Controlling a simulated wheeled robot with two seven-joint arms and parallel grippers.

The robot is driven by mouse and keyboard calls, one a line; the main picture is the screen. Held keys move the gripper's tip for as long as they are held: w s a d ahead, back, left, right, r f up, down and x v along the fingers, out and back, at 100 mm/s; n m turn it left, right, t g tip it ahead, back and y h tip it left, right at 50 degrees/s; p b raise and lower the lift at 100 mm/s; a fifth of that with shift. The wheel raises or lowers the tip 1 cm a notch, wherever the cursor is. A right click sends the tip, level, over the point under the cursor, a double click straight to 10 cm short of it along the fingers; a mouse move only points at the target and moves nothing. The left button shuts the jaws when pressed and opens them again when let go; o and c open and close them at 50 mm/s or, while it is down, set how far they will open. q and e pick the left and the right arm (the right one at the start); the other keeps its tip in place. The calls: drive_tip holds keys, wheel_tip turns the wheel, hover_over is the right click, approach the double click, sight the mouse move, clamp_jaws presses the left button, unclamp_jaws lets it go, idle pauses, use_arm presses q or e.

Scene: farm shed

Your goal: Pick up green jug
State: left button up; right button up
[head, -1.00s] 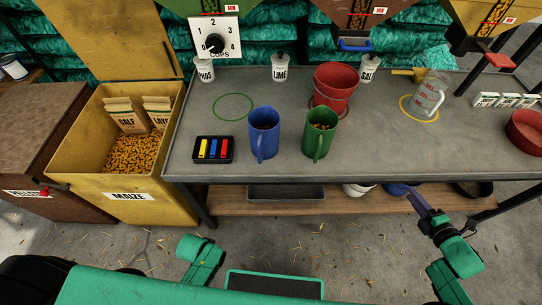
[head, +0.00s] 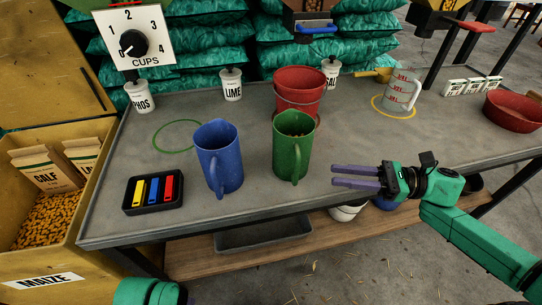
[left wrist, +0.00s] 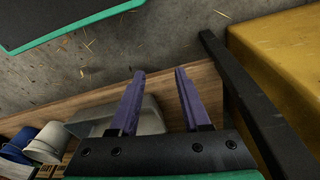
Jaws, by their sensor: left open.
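The green jug (head: 290,150) stands upright on the grey bench, handle towards me, with some brown contents inside. My right gripper (head: 333,176) is open and empty to the right of the jug, near the bench's front edge. Its purple fingers point left towards the jug, with a gap between them and the jug. My left gripper (left wrist: 157,73) is open and empty in the left wrist view, above the floor and lower shelf. In the head view only part of my left arm shows, at the bottom edge.
A blue jug (head: 219,158) stands close left of the green jug. A red bucket (head: 300,88) stands right behind it. A black tray (head: 132,204) with coloured blocks is at left; a clear measuring jug (head: 401,92) and a red bowl (head: 512,112) are at right.

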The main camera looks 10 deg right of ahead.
sight(293, 154)
drive_tip(key=b+x, duration=0.1)
drive_tip(key=x, duration=0.2)
drive_tip(key=b+x, duration=0.1)
drive_tip(key=x, duration=0.2)
drive_tip(key=shift+s+a+r, duration=0.1)
drive_tip(key=shift+s+a, duration=0.05)
drive_tip(key=shift+s, duration=0.05)
drive_tip(key=shift+w+a, duration=0.25)
drive_tip(key=shift+a, duration=0.3)
drive_tip(key=shift+w+a, duration=0.25)
drive_tip(key=shift+a, duration=0.45)
drive_tip(key=x, duration=0.3)
drive_tip(key=shift+w+a+b, duration=0.1)
drive_tip(key=shift+a+b, duration=0.3)
drive_tip(key=shift+w+a+f, duration=0.15)
drive_tip(key=shift+a+f, duration=0.1)
drive_tip(key=shift+a, duration=0.2)
use_arm(q)
drive_tip(key=shift+m+t+h, duration=0.3)
drive_tip(key=shift+t+h, duration=0.3)
drive_tip(key=shift+t, duration=0.2)
drive_tip(key=d+r, duration=0.2)
drive_tip(key=r, duration=0.1)
drive_tip(key=shift+w+d+r, duration=0.2)
drive_tip(key=shift+w+d, duration=0.15)
use_arm(e)
clamp_jaws()
